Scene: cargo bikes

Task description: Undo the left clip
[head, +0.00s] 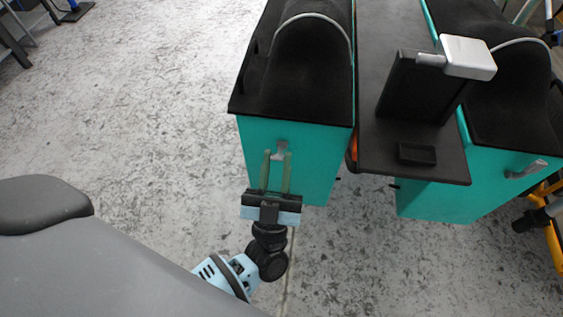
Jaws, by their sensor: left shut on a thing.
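The left clip (282,147) is a small grey metal latch on the front face of the left teal box (318,150), just under its black lid (295,100). My left gripper (277,154) reaches up to it from below, its two greenish fingers on either side of the clip's lower part. The fingers are shut on the clip and partly cover it. Whether the clip is hooked or loose is too small to tell. My right gripper is not in view.
A black rack (375,110) lies between the two boxes, with an upright black panel and a white block (467,57) on it. The right teal box (450,190) has its own grey clip (526,169). Speckled grey floor (140,110) is open to the left.

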